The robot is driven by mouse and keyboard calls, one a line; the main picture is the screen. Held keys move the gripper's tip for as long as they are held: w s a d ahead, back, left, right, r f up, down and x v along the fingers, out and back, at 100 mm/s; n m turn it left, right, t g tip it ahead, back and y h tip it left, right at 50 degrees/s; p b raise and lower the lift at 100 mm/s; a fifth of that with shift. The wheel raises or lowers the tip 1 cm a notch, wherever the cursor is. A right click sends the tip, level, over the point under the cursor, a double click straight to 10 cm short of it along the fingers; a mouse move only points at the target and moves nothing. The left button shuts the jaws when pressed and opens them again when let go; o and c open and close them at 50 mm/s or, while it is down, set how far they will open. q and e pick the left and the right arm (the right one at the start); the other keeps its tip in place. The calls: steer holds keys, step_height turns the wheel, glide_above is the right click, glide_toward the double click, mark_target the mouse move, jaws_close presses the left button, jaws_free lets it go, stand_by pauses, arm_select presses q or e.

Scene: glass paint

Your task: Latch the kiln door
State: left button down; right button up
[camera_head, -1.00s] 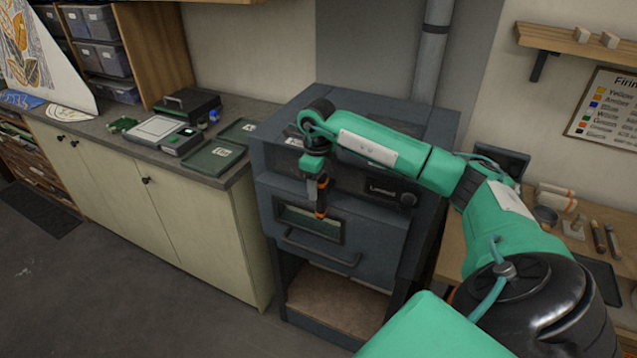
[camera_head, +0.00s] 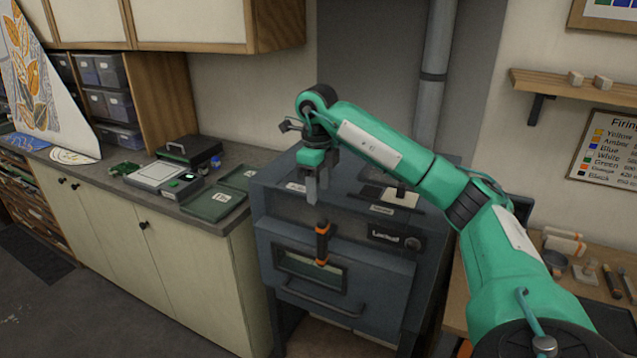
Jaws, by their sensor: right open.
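The dark blue-grey kiln (camera_head: 385,285) stands in the middle of the view. Its door (camera_head: 375,309) is closed flush, with a window (camera_head: 308,268) and a bar handle (camera_head: 322,302). The latch lever (camera_head: 322,243), black with orange ends, points straight down over the upper door edge and the window. My left gripper is out of view.
On the kiln top lie a dark tray and a pale piece (camera_head: 400,198). A counter (camera_head: 110,160) with dark trays (camera_head: 213,204) and a device (camera_head: 157,174) stands left. A wooden bench (camera_head: 560,285) with tools is at right. The floor in front at left is clear.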

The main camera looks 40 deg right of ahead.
steer(key=shift+r, duration=0.55)
